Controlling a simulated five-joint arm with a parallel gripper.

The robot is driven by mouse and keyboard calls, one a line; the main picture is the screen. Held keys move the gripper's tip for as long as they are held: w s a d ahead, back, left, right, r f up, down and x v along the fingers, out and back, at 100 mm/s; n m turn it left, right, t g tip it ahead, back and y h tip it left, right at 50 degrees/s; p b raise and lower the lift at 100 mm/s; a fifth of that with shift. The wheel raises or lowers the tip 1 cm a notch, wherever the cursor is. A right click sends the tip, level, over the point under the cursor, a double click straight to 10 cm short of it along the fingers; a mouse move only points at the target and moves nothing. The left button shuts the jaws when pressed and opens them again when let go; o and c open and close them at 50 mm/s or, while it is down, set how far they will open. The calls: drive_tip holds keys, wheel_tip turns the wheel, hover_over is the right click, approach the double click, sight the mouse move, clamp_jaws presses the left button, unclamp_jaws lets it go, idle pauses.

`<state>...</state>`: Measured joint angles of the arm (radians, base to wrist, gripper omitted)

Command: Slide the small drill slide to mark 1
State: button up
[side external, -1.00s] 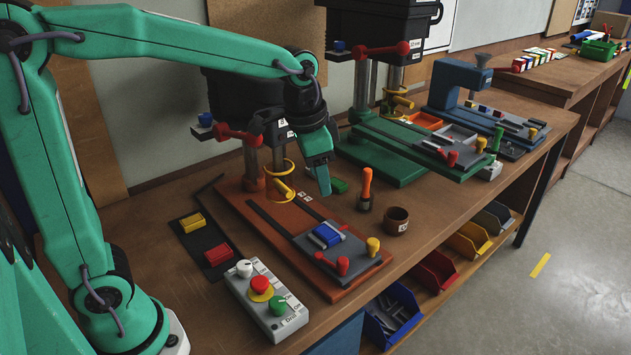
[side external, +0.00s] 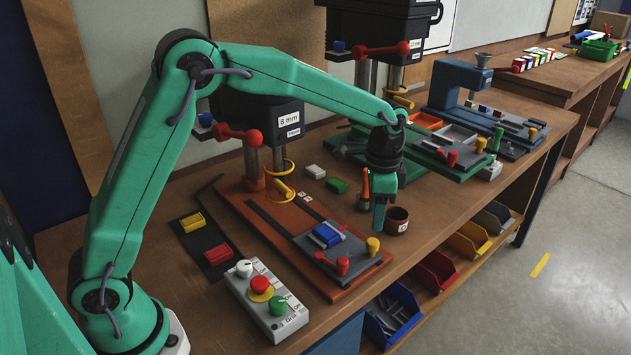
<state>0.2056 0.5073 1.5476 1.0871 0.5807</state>
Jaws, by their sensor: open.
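The small drill slide (side external: 345,267) is a dark grey plate on the front part of the orange-brown drill base (side external: 262,228). It carries a blue block (side external: 327,235), red knobs (side external: 342,265) and a yellow knob (side external: 373,246). Small white mark labels (side external: 303,197) lie on the base behind the slide; their numbers are too small to read. My gripper (side external: 379,227) is open and points down. It hangs above and behind the yellow knob, in front of the brown cup in the picture, and shows no contact with the slide.
An orange-handled tool (side external: 364,190) and a brown cup (side external: 397,220) stand close to my gripper. The drill head (side external: 275,120) rises behind the base. A control box (side external: 265,300) stands at the front left. Another drill with a green base (side external: 455,165) stands farther back.

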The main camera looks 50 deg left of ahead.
sight(373, 241)
drive_tip(key=shift+f, duration=0.1)
drive_tip(key=shift+f, duration=3.85)
drive_tip(key=shift+c, duration=0.3)
clamp_jaws()
